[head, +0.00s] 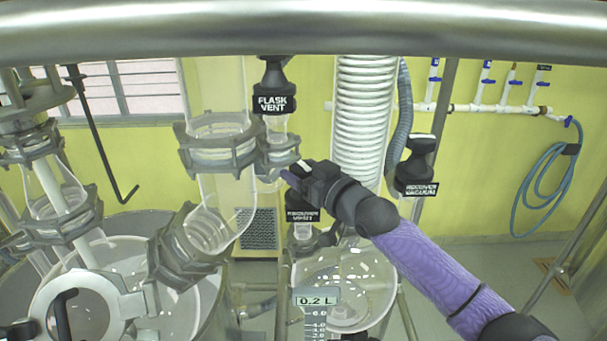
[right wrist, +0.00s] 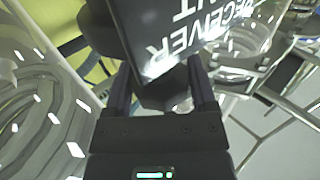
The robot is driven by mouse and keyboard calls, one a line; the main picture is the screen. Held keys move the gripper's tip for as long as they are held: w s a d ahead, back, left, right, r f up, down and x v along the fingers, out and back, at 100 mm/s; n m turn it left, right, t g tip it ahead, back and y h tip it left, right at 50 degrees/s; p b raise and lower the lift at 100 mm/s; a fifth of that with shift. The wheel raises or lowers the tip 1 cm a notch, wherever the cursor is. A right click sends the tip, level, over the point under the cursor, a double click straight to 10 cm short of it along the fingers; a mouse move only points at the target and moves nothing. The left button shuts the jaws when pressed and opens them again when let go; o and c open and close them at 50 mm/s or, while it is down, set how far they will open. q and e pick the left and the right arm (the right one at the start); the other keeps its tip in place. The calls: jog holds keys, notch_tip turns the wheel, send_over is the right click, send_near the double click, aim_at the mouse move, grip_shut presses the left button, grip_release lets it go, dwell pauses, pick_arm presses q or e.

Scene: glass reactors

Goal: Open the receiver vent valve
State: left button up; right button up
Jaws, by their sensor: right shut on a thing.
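The receiver vent valve (head: 302,215) has a black block labelled "RECEIVER VENT" and stands above the glass receiver (head: 345,275), right of centre in the head view. My right gripper (head: 291,177) reaches in from the right at the top of this valve. In the right wrist view the black labelled valve block (right wrist: 165,30) shows large and upside down, close in front of the fingers. There my right gripper (right wrist: 158,85) is shut on the dark valve part between its two fingers. The exact grip contact is partly hidden by the block. My left gripper is not clearly seen.
The flask vent valve (head: 273,103) hangs just above my right gripper, with a glass pipe and grey clamp (head: 218,143) to the left. The receiver vacuum valve (head: 416,178) and a white coil (head: 362,110) stand close by. A metal rail (head: 300,30) crosses the top.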

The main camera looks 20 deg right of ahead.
jog(key=o, duration=1.1)
jog(key=shift+c, duration=0.2)
jog(key=shift+o, duration=0.5)
jog(key=shift+a, duration=0.15)
